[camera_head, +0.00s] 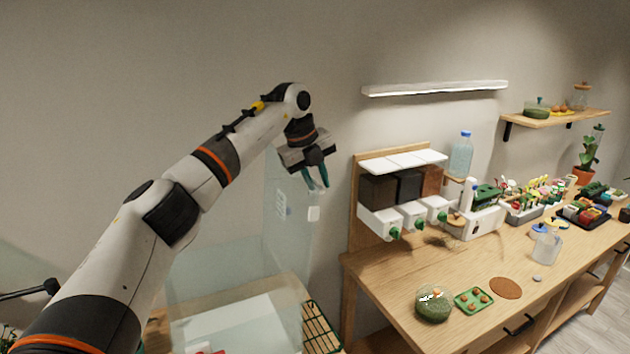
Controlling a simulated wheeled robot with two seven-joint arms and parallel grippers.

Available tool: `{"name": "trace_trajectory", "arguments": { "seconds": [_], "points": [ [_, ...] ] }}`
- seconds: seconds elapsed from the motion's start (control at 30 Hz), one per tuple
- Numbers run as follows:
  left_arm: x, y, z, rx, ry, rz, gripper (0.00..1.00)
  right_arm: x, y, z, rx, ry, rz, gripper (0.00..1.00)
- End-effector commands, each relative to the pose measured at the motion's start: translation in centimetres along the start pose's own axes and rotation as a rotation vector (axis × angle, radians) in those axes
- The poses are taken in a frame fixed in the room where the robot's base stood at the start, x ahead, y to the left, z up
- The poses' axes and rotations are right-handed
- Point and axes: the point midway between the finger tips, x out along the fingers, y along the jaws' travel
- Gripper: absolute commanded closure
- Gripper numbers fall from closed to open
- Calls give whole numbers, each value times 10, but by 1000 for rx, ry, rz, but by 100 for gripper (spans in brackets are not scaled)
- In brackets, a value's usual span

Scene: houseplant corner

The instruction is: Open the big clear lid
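The big clear case (240,255) stands at lower left, partly hidden behind my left arm. Its see-through walls make the lid's edges hard to trace, and I cannot tell whether the lid is raised or closed. A faint pale label (280,203) and a small white piece (313,214) show on the clear panel near its right edge. My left gripper (316,180) hangs above the small white piece, fingers pointing down. Its teal fingertips are apart with nothing visible between them. My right gripper is not in view.
A wooden bench (400,280) runs to the right, with a dispenser rack (403,215), a green-filled bowl (433,305), a green tray (474,300) and a clear bottle (546,248). A white light bar (435,88) is on the wall. A green wire rack (320,328) lies beside the case.

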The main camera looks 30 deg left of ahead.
Motion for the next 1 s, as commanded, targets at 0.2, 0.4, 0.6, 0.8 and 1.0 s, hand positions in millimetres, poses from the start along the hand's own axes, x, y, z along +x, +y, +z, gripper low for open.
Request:
{"name": "trace_trajectory", "arguments": {
  "seconds": [0.2, 0.4, 0.6, 0.8, 1.0],
  "points": [
    [-21, -1, 4, 8, -9, -1, 71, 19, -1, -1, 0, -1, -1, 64],
    [-72, -2, 3, 5, -2, 7, 71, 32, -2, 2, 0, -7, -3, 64],
    [-108, -2, 2, 3, 0, 7, 71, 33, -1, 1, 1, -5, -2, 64],
    [-122, -4, 2, 1, 1, 6, 71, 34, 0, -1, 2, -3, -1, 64],
    [-123, -4, 1, 1, 0, 6, 71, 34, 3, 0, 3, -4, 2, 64]
  ]
}}
